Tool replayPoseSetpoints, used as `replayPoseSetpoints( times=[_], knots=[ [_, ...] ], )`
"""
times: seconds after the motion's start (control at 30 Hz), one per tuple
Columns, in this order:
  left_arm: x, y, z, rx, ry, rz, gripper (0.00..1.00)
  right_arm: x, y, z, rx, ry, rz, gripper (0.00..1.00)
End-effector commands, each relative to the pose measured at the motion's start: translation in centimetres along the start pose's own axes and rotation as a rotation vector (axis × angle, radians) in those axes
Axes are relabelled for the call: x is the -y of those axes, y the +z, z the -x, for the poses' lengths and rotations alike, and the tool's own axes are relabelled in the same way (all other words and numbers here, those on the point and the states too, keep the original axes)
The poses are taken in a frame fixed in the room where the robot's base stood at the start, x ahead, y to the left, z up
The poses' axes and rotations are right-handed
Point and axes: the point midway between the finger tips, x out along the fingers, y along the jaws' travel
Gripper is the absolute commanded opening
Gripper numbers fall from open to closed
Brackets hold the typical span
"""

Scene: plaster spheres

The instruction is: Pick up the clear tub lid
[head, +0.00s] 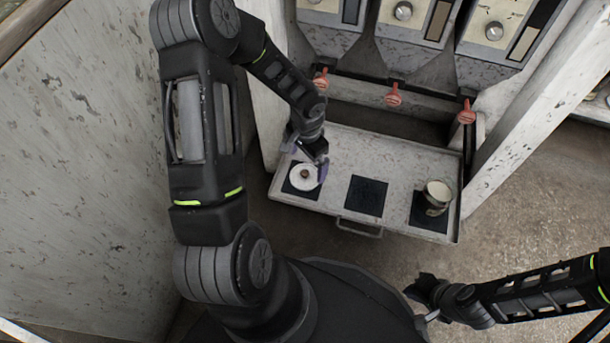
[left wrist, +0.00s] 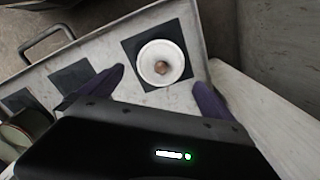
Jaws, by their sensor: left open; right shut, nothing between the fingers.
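The lid (head: 303,178) is a small pale disc with a brown knob at its centre. It lies on the left dark square of the metal tray. In the left wrist view the lid (left wrist: 152,67) lies on its dark square, beyond and between the fingertips. My left gripper (head: 306,168) is open at the lid, and its fingers (left wrist: 160,85) are spread with nothing between them. I cannot tell its exact height above the tray. My right gripper (head: 425,302) is shut and empty, low at the front, away from the tray.
The tray (head: 335,150) has a raised rim and a front handle (head: 359,228). The middle dark square (head: 366,196) is bare. A tub (head: 437,197) stands on the right square (head: 420,218). Red knobs (head: 393,96) line the back. A wall (head: 80,170) closes the left side.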

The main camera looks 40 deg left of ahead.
Motion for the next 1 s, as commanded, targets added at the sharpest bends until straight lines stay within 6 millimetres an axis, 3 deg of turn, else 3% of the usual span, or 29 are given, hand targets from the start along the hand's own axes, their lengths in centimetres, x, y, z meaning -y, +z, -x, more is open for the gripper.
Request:
replayPoseSetpoints(
  times=[0.17,0.47,1.0],
  knots=[
    [0.0,0.1,-1.1,0.001,0.0,0.0,1.0,-0.2,0.0,-0.8,-0.002,0.0,0.0,0.0],
    [0.0,0.1,-5.1,0.0,0.001,-0.001,1.0,-0.9,-0.2,-3.1,-0.013,0.0,-0.002,0.0],
    [0.0,0.1,-5.2,0.0,0.0,0.0,1.0,-0.9,-0.3,-3.0,-0.016,0.0,-0.001,0.0]
  ],
)
